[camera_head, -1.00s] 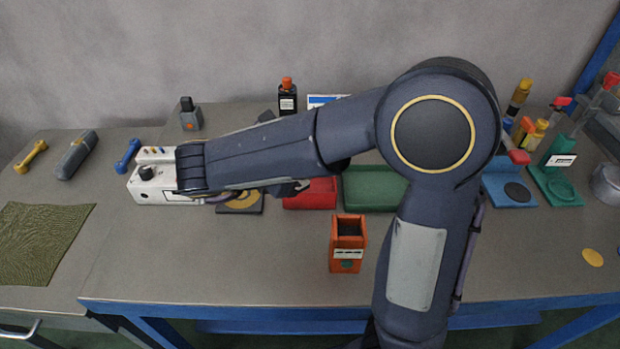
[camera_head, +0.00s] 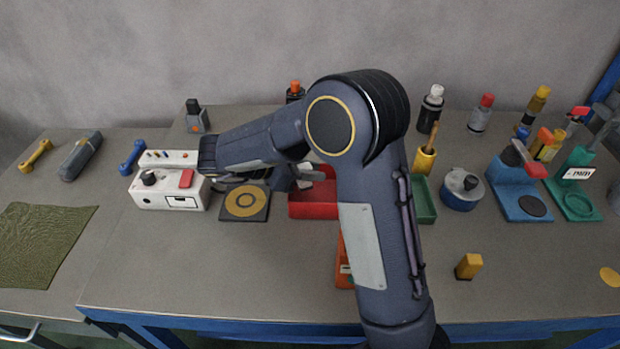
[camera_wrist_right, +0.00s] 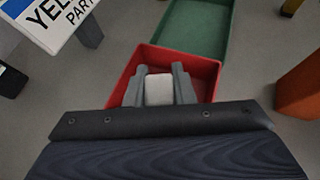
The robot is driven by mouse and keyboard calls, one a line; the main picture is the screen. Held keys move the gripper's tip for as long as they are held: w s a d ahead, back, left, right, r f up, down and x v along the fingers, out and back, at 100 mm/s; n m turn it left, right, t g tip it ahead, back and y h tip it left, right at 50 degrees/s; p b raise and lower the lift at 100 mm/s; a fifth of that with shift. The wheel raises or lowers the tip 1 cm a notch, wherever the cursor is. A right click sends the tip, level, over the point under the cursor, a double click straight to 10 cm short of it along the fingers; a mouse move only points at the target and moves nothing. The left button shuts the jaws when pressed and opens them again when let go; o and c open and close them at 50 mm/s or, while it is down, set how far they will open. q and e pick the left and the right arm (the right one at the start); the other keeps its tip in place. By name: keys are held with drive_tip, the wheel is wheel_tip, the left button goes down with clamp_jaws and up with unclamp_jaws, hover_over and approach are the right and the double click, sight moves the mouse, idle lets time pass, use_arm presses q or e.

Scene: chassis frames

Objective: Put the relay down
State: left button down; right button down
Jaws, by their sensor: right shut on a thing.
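My right gripper (camera_head: 305,177) is shut on a small white block, the relay (camera_head: 315,172), at the red tray (camera_head: 314,212). In the right wrist view the relay (camera_wrist_right: 159,89) sits between the two grey fingers of the gripper (camera_wrist_right: 160,80), in front of the red tray (camera_wrist_right: 205,68). I cannot tell whether the relay touches the tray floor. My forearm and upper arm hide part of the tray. My left gripper is not in view.
A green tray (camera_head: 425,205) adjoins the red one, partly behind my arm. An orange bin (camera_head: 343,265) stands in front, mostly hidden. A white device (camera_head: 160,198) and a dark pad with a yellow ring (camera_head: 236,214) lie left. A sign (camera_wrist_right: 55,22) stands near the gripper.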

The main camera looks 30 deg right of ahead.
drive_tip(key=shift+w+d+f, duration=0.15)
drive_tip(key=shift+w+f, duration=0.15)
drive_tip(key=shift+f, duration=0.15)
wheel_tip(320, 180, down, 3)
drive_tip(key=shift+w+f, duration=0.15)
drive_tip(key=shift+f, duration=0.05)
